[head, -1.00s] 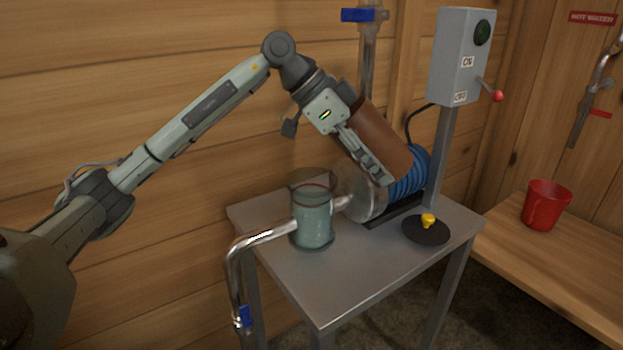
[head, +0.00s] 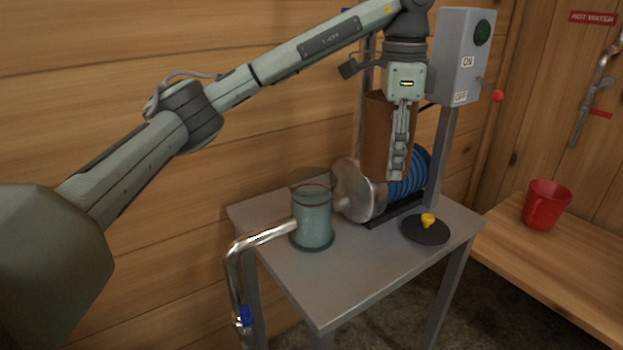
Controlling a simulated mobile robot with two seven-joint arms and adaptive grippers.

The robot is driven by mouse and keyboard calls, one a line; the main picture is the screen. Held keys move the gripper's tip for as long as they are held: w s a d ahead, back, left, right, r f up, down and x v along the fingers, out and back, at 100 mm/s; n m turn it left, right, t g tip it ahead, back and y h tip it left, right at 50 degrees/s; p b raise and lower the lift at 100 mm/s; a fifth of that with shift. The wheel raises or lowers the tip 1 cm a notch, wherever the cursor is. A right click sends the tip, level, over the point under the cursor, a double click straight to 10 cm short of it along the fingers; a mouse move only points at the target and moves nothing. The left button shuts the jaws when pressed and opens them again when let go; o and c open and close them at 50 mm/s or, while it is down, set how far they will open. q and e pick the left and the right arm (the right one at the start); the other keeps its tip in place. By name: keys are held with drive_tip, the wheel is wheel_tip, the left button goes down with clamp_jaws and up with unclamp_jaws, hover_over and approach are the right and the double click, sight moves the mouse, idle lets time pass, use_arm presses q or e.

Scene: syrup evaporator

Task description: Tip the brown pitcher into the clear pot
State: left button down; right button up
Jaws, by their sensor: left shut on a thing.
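The brown pitcher (head: 376,130) is upright above the back of the metal table. My left gripper (head: 397,165) is shut on it from the front, with the fingers pointing down along its side. The pitcher's top is partly hidden by the gripper. The clear pot (head: 312,220), a see-through greenish cylinder with a red line near its top, stands upright on the table, to the left of the pitcher and apart from it. I cannot tell what is inside either one. My right gripper is not in view.
A metal pipe with a blue valve (head: 244,316) runs at the pot's left. A round metal part (head: 357,193) and blue coil (head: 408,178) sit behind. A black lid with yellow knob (head: 426,231) lies at right.

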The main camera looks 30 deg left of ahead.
use_arm(q)
drive_tip(key=shift+r, duration=3.55)
drive_tip(key=f+m, duration=0.1)
drive_tip(key=m, duration=0.1)
drive_tip(key=f+m, duration=0.1)
drive_tip(key=m, duration=0.2)
drive_tip(key=shift+s+f, duration=0.1)
drive_tip(key=shift+s, duration=0.1)
drive_tip(key=s+f+n, duration=0.4)
drive_tip(key=f+n, duration=0.4)
drive_tip(key=s+f+n, duration=0.5)
drive_tip(key=f+n, duration=0.4)
drive_tip(key=shift+s+d+f, duration=0.15)
drive_tip(key=shift+d+f, duration=0.1)
drive_tip(key=shift+d, duration=0.1)
